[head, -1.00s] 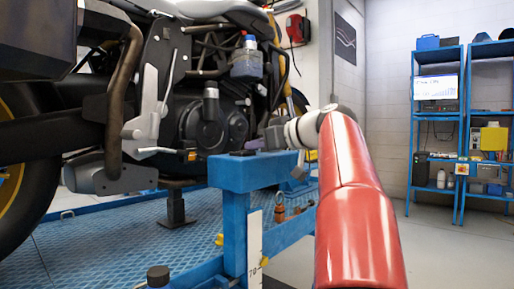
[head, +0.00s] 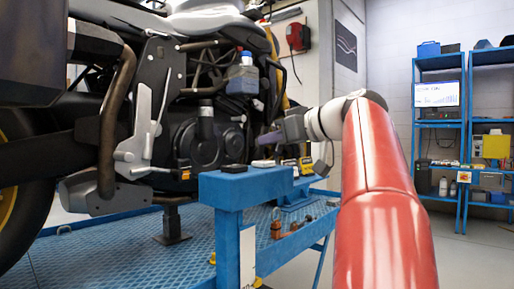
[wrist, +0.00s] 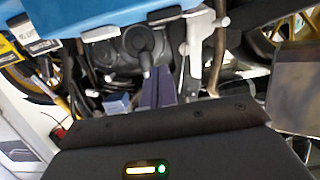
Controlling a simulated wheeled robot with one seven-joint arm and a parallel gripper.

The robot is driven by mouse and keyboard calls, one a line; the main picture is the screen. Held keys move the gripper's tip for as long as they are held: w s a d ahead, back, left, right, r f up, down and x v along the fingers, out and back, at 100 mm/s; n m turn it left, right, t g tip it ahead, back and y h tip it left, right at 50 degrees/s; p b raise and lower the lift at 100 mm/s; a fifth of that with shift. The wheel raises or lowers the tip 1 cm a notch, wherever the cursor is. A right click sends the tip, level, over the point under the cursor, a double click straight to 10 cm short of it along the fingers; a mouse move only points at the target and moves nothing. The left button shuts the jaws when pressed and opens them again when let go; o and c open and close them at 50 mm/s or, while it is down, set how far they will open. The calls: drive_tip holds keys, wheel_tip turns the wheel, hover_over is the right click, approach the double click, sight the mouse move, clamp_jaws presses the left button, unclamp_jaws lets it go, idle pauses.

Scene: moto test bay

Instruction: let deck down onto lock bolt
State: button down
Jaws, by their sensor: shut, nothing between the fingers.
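The lift's blue chequered deck (head: 130,255) lies under the motorcycle (head: 205,135). A blue post with a flat top (head: 245,183) stands at the deck's near right. A round black knob or pad (head: 234,168) sits on it. My gripper (head: 264,139) is above and slightly beyond the post top, apart from it, pointing left. Its purple fingers are together and empty. In the wrist view the fingers (wrist: 157,90) point toward the engine side, with a blue beam (wrist: 65,14) at upper left. I cannot pick out the lock bolt in either view.
A white scale strip (head: 247,270) runs down the post. Blue shelves (head: 440,130) stand at the right wall. The floor between is open.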

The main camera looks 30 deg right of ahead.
drive_tip(key=shift+v, duration=1.65)
drive_tip(key=shift+a+r, duration=0.1)
drive_tip(key=a+f+m, duration=0.1)
drive_tip(key=a+f, duration=0.1)
drive_tip(key=f, duration=0.1)
drive_tip(key=a+f+m+g, duration=0.1)
drive_tip(key=a+f, duration=0.1)
drive_tip(key=f, duration=0.1)
drive_tip(key=a+f+g, duration=0.1)
drive_tip(key=a+f, duration=0.2)
drive_tip(key=shift+s+m+h, duration=0.1)
drive_tip(key=shift+m+h, duration=0.2)
drive_tip(key=shift+m, duration=0.1)
drive_tip(key=s+a+f+g+h, duration=0.1)
drive_tip(key=s+a+f, duration=0.3)
drive_tip(key=f, duration=0.7)
drive_tip(key=s+a+f+g+h, duration=0.2)
drive_tip(key=s+f, duration=0.5)
drive_tip(key=f, duration=0.5)
drive_tip(key=s+a+f+m+g+h, duration=0.1)
drive_tip(key=s+a+f+g, duration=0.2)
drive_tip(key=f, duration=0.9)
drive_tip(key=s+a, duration=0.3)
drive_tip(key=shift+s+a+f+g+h, duration=0.2)
drive_tip(key=shift+s+a+g+h, duration=0.1)
drive_tip(key=shift+s+a+g, duration=0.1)
